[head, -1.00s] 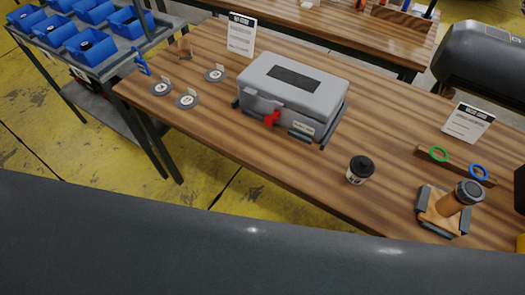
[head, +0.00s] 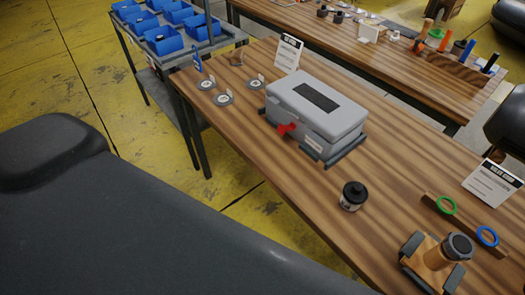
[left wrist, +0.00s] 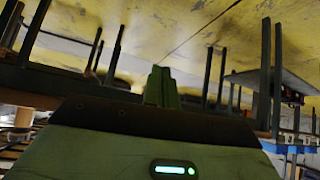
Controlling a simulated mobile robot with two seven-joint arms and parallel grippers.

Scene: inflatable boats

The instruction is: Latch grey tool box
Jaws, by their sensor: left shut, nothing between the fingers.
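The grey tool box (head: 315,108) sits on the wooden table (head: 390,180) in the head view. Its lid is down, with a dark panel on top. A red latch (head: 287,129) sticks out from its front side; I cannot tell whether it is engaged. My left gripper (left wrist: 161,86) shows in the left wrist view, its green fingers together and empty. It is away from the tool box, which that view does not show. Neither gripper shows in the head view.
A dark grey rounded body (head: 130,230) fills the foreground before the table. A black-lidded cup (head: 353,196) stands right of the box. Small discs (head: 224,99) lie left of it. A wooden block with a cylinder (head: 436,255) and rings (head: 447,206) are at the right.

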